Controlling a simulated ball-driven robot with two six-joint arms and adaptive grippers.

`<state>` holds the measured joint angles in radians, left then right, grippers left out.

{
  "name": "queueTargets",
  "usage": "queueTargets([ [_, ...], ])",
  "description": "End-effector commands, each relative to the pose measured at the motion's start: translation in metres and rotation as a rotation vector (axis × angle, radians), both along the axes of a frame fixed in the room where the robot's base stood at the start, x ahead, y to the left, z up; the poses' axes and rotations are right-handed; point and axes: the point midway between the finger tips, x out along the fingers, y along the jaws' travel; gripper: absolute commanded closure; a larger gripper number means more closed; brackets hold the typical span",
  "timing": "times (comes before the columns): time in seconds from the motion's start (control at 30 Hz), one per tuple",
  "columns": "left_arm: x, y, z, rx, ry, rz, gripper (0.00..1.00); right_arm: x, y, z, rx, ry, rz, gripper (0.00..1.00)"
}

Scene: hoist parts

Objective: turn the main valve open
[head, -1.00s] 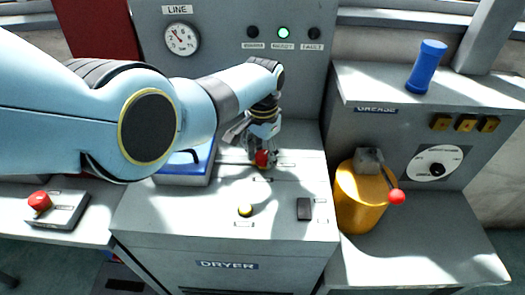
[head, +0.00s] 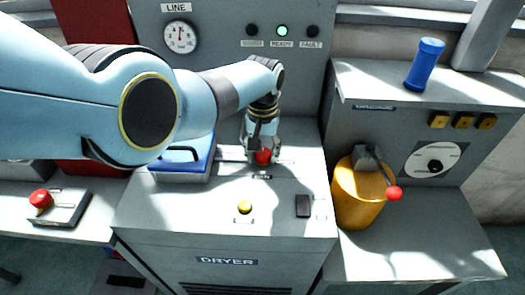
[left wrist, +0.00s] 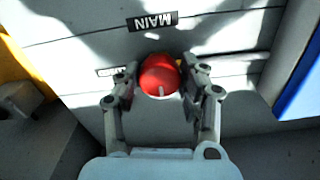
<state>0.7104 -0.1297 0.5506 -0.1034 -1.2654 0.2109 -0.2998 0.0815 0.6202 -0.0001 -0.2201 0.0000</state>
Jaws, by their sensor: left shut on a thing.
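The main valve has a round red knob (head: 263,157) with a pale mark on its rim, on top of the dryer cabinet. It also shows in the left wrist view (left wrist: 159,75), beside a dark label (left wrist: 152,21) reading MAIN. My left gripper (head: 261,150) reaches down onto the knob from above. In the left wrist view its fingers (left wrist: 161,84) sit on both sides of the knob and are shut on it. The valve's base is hidden under the knob. My right gripper is in neither view.
A blue-lidded box (head: 184,160) stands left of the valve. A yellow button (head: 245,207) and a black switch (head: 303,206) are in front. A yellow grease can (head: 357,195) with a red-tipped lever stands right. The READY lamp (head: 282,31) glows green.

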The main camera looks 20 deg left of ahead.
Motion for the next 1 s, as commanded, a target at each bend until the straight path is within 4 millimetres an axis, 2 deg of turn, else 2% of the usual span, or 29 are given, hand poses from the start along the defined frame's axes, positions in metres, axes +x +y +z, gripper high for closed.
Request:
queueTargets([
  [0.37, -0.0005, -0.0002, -0.0005, -0.001, 0.001, 0.006, 0.91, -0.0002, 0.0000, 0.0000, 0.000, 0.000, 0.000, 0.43],
  [0.4, -0.0005, -0.0002, -0.0005, -0.001, 0.001, 0.006, 0.56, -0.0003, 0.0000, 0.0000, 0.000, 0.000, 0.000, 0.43],
  [0.57, -0.0004, -0.0001, -0.0003, 0.000, 0.001, 0.005, 0.35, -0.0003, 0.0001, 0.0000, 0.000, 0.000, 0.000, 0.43],
  [0.87, 0.0003, -0.0002, 0.0010, -0.001, -0.001, 0.004, 0.35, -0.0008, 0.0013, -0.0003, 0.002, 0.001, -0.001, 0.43],
  [1.0, 0.0012, -0.0006, 0.0092, -0.001, -0.002, 0.004, 0.35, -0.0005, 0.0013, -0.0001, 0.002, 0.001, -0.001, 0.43],
])
